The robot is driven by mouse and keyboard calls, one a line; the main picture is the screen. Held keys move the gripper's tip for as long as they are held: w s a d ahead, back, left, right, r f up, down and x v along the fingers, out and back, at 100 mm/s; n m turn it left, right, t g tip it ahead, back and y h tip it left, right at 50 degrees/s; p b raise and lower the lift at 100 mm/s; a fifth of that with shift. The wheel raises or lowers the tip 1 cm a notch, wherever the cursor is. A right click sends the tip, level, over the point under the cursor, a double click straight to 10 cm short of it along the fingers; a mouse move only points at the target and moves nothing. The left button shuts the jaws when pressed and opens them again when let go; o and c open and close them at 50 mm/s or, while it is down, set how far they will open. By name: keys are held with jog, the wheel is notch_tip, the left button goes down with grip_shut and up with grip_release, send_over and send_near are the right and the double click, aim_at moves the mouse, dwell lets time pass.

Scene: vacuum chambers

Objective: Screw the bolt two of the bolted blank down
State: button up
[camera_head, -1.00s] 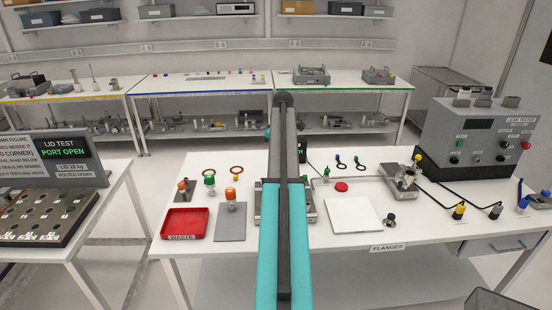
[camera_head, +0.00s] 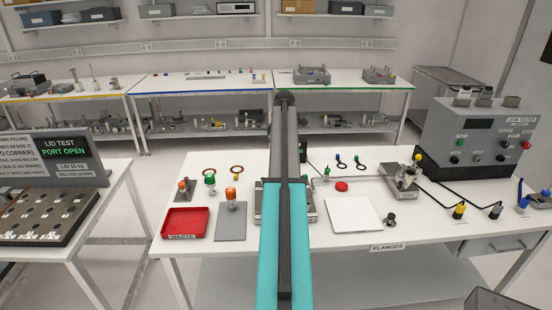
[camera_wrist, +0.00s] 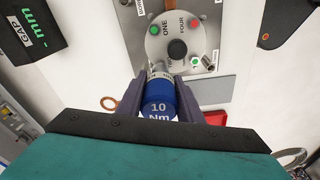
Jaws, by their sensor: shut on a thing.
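My gripper (camera_wrist: 165,88) is shut on a blue torque driver (camera_wrist: 159,101) marked "10 Nm" in the wrist view. The driver's silver end points at the near edge of the bolted blank (camera_wrist: 158,47), a round grey disc with a black centre knob (camera_wrist: 177,49). "ONE" and "FOUR" are readable on the blank; another label beside the driver is partly hidden. I cannot tell whether the driver's tip touches a bolt, as the driver covers it. In the head view my arm hides my gripper and most of the blank's grey fixture (camera_head: 306,206).
The red waste tray (camera_head: 185,224) and a grey mat (camera_head: 231,222) lie left of the fixture. A white pad (camera_head: 353,214) lies right. The leak tester (camera_head: 477,137) stands at the bench's right, with cables. A black gap display (camera_wrist: 30,30) is at upper left in the wrist view.

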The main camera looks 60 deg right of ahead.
jog(key=n, duration=0.4)
jog(key=shift+n+y, duration=0.3)
jog(key=shift+n+g, duration=0.3)
jog(key=shift+n, duration=1.2)
jog(key=shift+n, duration=0.6)
jog(key=n, duration=0.4)
jog(key=shift+g, duration=0.3)
jog(key=shift+n, duration=2)
jog(key=shift+f+m, duration=0.15)
jog(key=shift+m, duration=1.5)
jog(key=shift+f+m, duration=0.15)
jog(key=shift+m, duration=1.5)
jog(key=shift+s+a+f+y, duration=0.1)
jog(key=shift+f+y, duration=0.2)
jog(key=shift+f, duration=0.15)
